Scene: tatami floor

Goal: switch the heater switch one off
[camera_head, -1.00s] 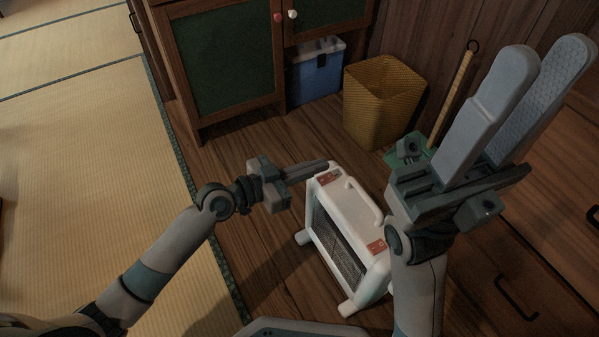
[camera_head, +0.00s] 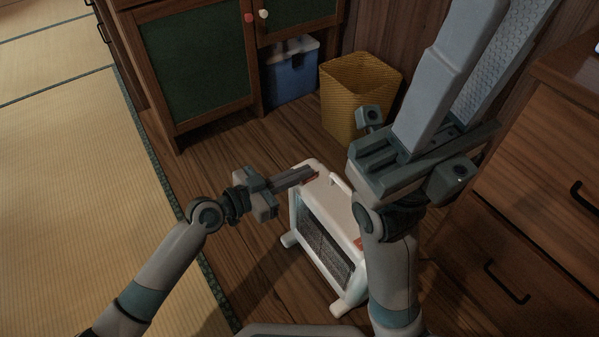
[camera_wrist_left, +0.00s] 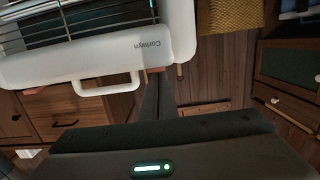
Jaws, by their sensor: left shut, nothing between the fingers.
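The white heater (camera_head: 322,207) stands on the wooden floor, its dark grille facing lower left. One red switch patch (camera_head: 310,178) is at the far end of its top, partly behind my left fingertips. Another red patch (camera_head: 358,243) is at the near end, partly hidden by my right arm. My left gripper (camera_head: 311,173) is shut and empty, its tips at the far patch; I cannot tell if they touch. The heater (camera_wrist_left: 110,50) fills the upper left wrist view, with the shut fingers (camera_wrist_left: 155,82) just below it. My right gripper (camera_head: 478,60) is open and empty, raised right of the heater.
A yellow wastebasket (camera_head: 350,95) and a blue box (camera_head: 291,75) stand behind the heater, beside a green-panelled cabinet (camera_head: 190,75). Wooden drawers (camera_head: 535,150) stand at the right. Tatami (camera_head: 80,170) lies open at the left.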

